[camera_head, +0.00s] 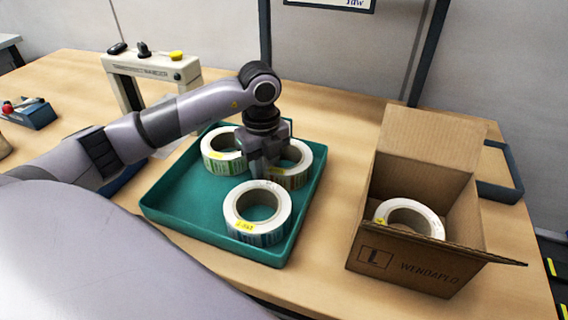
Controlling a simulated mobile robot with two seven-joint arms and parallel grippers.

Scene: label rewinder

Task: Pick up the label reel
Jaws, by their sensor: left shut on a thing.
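Three white label reels lie in the teal tray (170,212): one at the back left (222,150), one at the back right (300,170) and one at the front (258,232). Each has a wide open core. My left gripper (266,176) points down into the tray and is shut on the left wall of the back right reel, partly covering it. The front reel lies just in front of the fingertips. I cannot tell whether the held reel is lifted off the tray floor. My right gripper is not in view.
An open cardboard box (405,262) marked L stands at the right with another label reel (411,215) in it. A rewinder frame (150,67) stands behind my left arm. A dark tray (500,186) lies behind the box. Bare wooden table (335,150) separates teal tray and box.

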